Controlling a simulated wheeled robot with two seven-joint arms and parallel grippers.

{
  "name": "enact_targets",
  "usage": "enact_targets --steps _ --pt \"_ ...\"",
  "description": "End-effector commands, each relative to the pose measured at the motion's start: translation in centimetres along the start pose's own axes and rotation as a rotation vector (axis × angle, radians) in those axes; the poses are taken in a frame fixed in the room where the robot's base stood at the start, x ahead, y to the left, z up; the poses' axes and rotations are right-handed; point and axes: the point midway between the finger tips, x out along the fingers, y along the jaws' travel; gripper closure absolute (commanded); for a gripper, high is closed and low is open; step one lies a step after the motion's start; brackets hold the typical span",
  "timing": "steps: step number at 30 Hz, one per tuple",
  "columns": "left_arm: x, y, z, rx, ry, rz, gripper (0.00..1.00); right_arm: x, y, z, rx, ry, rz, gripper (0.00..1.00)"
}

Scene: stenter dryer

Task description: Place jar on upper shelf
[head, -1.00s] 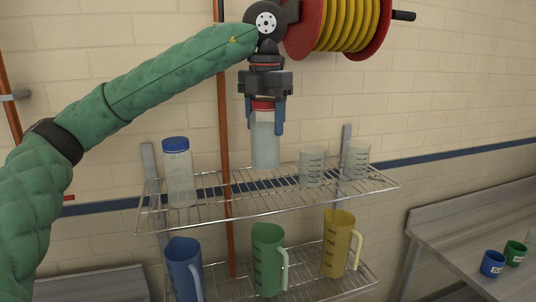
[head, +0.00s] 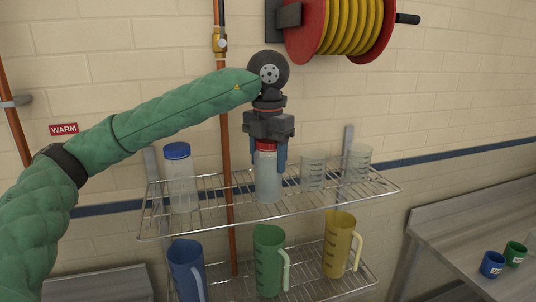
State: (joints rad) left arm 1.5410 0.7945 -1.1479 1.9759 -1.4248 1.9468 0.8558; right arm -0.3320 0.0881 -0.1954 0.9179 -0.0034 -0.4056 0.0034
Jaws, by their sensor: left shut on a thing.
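A clear jar with a red lid (head: 268,184) is held upright in my left gripper (head: 268,160). The gripper points down and its blue fingers are shut on the jar's top. The jar is at the middle of the upper wire shelf (head: 230,211), its base low by the shelf's wires. I cannot tell for sure whether the base touches them. A clear jar with a blue lid (head: 181,187) stands on the same shelf to the left. My right gripper is not in view.
Two clear beakers (head: 313,169) (head: 357,162) stand to the right on the upper shelf. Blue (head: 186,268), green (head: 268,260) and yellow (head: 338,245) jugs stand on the lower shelf. A copper pipe (head: 226,130) runs vertically, left of the held jar. A hose reel (head: 340,25) is above.

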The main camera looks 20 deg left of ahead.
Motion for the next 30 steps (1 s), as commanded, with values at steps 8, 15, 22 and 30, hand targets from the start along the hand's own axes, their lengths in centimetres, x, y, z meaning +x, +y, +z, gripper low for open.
enact_targets --steps 8,15,22,30 --pt "0.1 0.0 0.0 0.0 -0.001 0.0 0.76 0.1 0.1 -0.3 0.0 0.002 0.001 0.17" --pt "0.1 0.0 0.0 0.0 0.0 0.0 0.21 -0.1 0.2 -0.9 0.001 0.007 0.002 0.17" --pt "0.1 0.0 0.0 0.0 0.0 0.0 0.21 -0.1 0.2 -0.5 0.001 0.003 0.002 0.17" --pt "-1.5 0.0 0.1 -0.001 -0.003 0.0 0.21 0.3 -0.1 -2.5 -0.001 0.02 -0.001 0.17"
